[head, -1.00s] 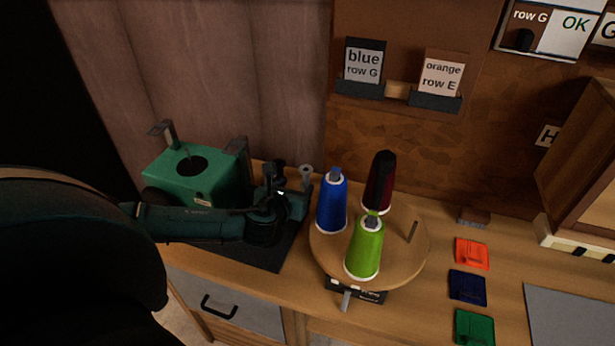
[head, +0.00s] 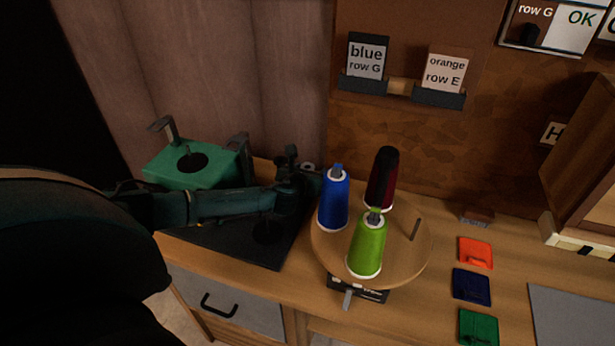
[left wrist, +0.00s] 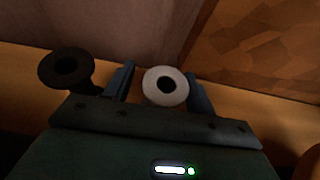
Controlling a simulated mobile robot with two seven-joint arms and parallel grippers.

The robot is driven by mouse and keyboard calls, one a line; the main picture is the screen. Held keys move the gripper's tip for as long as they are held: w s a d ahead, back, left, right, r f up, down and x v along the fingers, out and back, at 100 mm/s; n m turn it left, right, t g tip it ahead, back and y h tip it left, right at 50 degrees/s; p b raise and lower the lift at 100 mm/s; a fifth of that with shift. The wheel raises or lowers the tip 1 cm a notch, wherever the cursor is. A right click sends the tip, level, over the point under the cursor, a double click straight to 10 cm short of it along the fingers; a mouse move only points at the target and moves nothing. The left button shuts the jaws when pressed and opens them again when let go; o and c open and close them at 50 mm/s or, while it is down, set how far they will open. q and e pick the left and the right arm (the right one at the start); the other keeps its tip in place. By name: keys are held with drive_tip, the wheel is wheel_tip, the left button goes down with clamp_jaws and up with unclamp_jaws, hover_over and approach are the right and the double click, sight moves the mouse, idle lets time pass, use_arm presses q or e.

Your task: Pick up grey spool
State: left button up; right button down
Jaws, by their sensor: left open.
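The pale grey spool (left wrist: 165,98) shows in the left wrist view, end-on with a dark hole, between the two fingers of my left gripper (left wrist: 160,90). In the head view only a bit of the grey spool (head: 308,167) shows behind my left gripper (head: 306,181); the rest is hidden. My left gripper is open, its fingers on either side of the spool; I cannot tell whether they touch it. My right gripper is not in view.
A dark spool-like piece (left wrist: 80,84) stands left of the fingers. A green box (head: 190,165) stands left. Right of the gripper, a round wooden turntable (head: 400,262) bears blue (head: 333,203), lime (head: 368,248) and dark red (head: 381,181) cones. A curtain (head: 210,70) hangs behind.

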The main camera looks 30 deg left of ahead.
use_arm(q)
drive_tip(key=c, duration=1)
drive_tip(key=shift+r, duration=0.1)
drive_tip(key=shift+s+d+r, duration=0.1)
drive_tip(key=shift+s+r, duration=0.15)
drive_tip(key=shift+r, duration=0.2)
wheel_tip(320, 180, up, 11)
drive_tip(key=p, duration=0.2)
drive_tip(key=shift+r+p, duration=0.1)
drive_tip(key=shift+p, duration=0.25)
drive_tip(key=s+d, duration=0.1)
drive_tip(key=s, duration=0.5)
drive_tip(key=s+d+b, duration=0.1)
drive_tip(key=s+d, duration=0.1)
drive_tip(key=s, duration=0.4)
drive_tip(key=s+d+b, duration=0.1)
drive_tip(key=s, duration=0.6)
drive_tip(key=shift+d+f, duration=0.25)
drive_tip(key=shift+f, duration=0.1)
